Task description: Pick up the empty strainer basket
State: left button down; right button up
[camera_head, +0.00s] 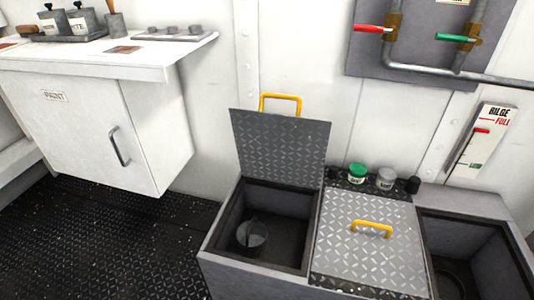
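A small grey bucket-like basket (252,235) with a thin raised handle stands inside the left open compartment of the deck box (208,245). It looks like the strainer basket. Its inside is dark, and I cannot tell whether it is empty. The compartment's tread-plate lid (280,145) stands open behind it, with a yellow handle (281,98) at its top edge. Neither of my grippers is in view.
A closed lid (370,245) with a yellow handle covers the middle compartment. The right compartment (470,255) is open. Several small jars (357,173) stand behind the closed lid. A white cabinet (100,125) is at left, with clear dark deck (90,240) below.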

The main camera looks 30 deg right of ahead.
aim_at(251, 236)
jog(key=z, duration=0.85)
